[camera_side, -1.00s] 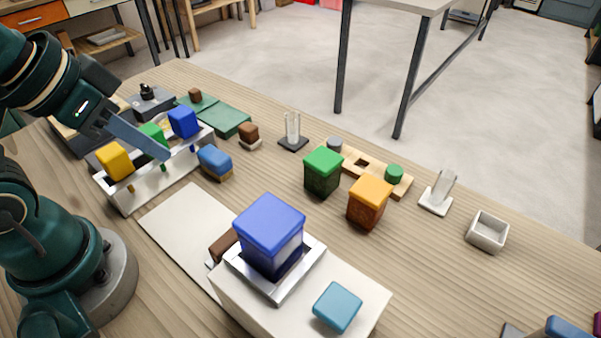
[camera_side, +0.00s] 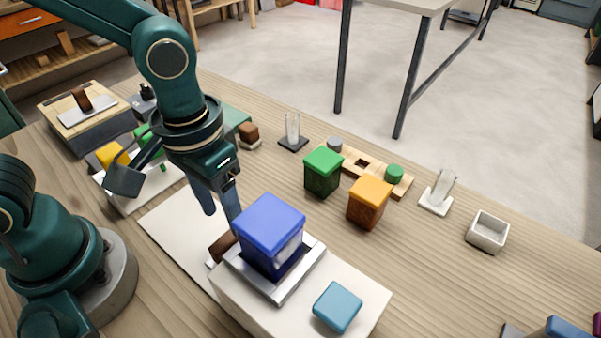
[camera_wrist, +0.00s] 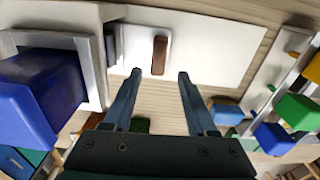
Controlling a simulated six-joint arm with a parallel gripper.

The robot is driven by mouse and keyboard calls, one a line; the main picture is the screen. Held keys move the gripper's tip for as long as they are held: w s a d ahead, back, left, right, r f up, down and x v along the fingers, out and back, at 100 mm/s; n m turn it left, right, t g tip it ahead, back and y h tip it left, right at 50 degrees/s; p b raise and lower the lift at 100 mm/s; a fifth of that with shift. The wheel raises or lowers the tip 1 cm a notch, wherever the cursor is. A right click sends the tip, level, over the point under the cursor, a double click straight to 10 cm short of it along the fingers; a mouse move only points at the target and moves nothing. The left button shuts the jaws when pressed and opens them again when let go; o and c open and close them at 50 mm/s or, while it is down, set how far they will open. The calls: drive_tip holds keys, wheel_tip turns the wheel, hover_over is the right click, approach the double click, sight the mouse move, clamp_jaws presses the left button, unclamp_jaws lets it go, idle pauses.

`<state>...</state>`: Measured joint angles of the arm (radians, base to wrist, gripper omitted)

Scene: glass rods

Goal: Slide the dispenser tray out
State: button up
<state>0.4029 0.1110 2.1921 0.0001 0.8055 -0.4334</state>
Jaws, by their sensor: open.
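The dispenser (camera_side: 236,300) is a white box at the front centre in the side view. A large blue block (camera_side: 269,224) sits in the metal frame (camera_side: 310,262) on top of it. The tray's brown handle (camera_side: 221,246) shows at the box's left side. In the wrist view the brown handle (camera_wrist: 159,56) stands on a pale plate (camera_wrist: 147,37). My gripper (camera_side: 220,206) is open and empty, above the handle. In the wrist view the handle lies in line with the gap between my gripper's fingers (camera_wrist: 160,74). I cannot tell the remaining height.
A flat white panel (camera_side: 168,225) lies left of the dispenser. A rack (camera_side: 125,200) with coloured blocks stands farther left, partly behind my arm. Green (camera_side: 322,172) and orange (camera_side: 369,201) blocks stand behind the dispenser. A teal block (camera_side: 338,306) sits on the box's right part.

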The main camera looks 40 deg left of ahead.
sight(226, 239)
drive_tip(key=shift+s+d+f, duration=0.2)
drive_tip(key=shift+s+f, duration=0.2)
drive_tip(key=shift+f, duration=2.5)
clamp_jaws()
